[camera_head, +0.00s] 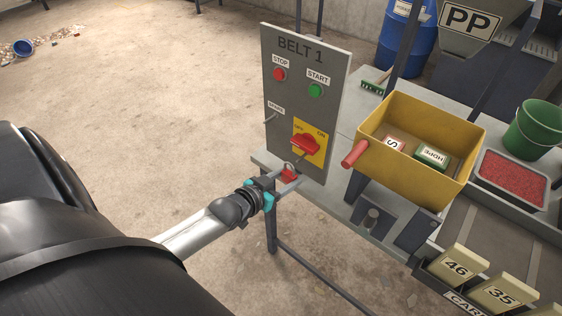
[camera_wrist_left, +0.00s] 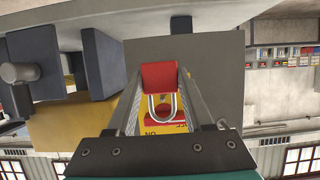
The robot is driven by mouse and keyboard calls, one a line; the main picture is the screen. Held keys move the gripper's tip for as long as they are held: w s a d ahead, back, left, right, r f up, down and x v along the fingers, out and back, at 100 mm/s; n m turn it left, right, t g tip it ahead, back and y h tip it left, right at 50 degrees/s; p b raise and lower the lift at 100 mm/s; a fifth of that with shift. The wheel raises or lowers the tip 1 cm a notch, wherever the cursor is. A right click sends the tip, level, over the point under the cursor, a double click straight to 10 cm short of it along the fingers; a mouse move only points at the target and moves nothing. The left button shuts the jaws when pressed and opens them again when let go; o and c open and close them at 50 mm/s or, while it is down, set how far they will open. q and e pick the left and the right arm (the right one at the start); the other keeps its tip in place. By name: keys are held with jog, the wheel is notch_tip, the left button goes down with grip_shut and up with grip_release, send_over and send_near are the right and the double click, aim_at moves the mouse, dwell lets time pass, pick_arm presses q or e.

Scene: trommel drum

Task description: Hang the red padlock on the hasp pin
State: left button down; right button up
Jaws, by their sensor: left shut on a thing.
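The red padlock (camera_head: 289,176) is held between the fingers of my left gripper (camera_head: 284,182), in front of the lower part of the grey BELT 1 panel (camera_head: 290,95). In the left wrist view the padlock (camera_wrist_left: 160,76) shows its red body between the two fingers, with its metal shackle pointing down in that picture toward the yellow switch plate. The red rotary switch (camera_head: 304,145) sits on the plate just above the padlock in the head view. A small pin (camera_head: 270,118) juts out under a small label at the panel's left; I cannot tell whether it is the hasp pin.
A yellow bin (camera_head: 444,117) with a red handle and two labelled blocks stands right of the panel. A green bucket (camera_head: 535,130) and a tray of red granules (camera_head: 512,180) lie farther right.

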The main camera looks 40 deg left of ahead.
pick_arm(q)
jog(key=shift+w+d+f+b, duration=0.15)
jog(key=shift+w+b, duration=1.25)
jog(key=shift+w, duration=0.7)
jog(key=shift+w+f, duration=0.25)
jog(key=shift+w, duration=0.2)
jog(key=shift+w+f, duration=0.1)
jog(key=shift+c, duration=1)
grip_release()
